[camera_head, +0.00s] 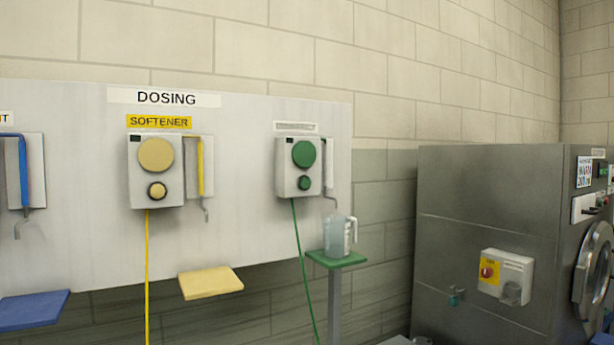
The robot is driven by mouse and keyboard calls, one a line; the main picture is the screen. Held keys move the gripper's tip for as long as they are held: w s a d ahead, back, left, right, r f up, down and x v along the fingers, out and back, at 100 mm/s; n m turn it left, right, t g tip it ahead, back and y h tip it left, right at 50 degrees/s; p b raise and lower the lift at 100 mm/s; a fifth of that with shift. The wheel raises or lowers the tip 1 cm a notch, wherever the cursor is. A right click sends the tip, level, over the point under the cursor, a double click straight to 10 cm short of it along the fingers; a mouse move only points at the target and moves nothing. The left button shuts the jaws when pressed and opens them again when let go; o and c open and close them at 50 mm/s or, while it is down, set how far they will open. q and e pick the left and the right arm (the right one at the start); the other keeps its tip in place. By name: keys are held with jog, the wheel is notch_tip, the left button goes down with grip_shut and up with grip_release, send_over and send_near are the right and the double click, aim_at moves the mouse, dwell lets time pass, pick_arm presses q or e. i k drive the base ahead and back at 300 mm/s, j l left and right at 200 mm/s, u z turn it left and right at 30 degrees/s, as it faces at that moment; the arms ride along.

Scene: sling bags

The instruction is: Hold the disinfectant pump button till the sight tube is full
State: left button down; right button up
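A white dosing pump (297,168) with a large green disc and a small green round button (304,183) is on the grey panel at the right. The label above it (296,127) is too small to read, so I cannot confirm that it says disinfectant. A sight tube (328,167) stands just right of this pump; it looks pale, and its fill level cannot be made out. A hooked spout runs down from it above a clear jug (339,235) on a green shelf (337,260). Neither of my grippers is in view.
A softener pump (155,170) with yellow button, yellow-filled tube and yellow shelf (211,283) is left of centre. A blue tube (23,170) and blue shelf (32,310) are at the far left. A grey machine (485,225) with a switch box (506,277) stands at the right.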

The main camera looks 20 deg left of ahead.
aim_at(305, 183)
jog(key=i+l+u, duration=0.2)
jog(key=i, duration=0.25)
jog(key=i+u, duration=0.2)
jog(key=i, duration=0.3)
jog(key=i+l+u, duration=0.2)
jog(key=i+l, duration=0.1)
jog(key=i, duration=0.1)
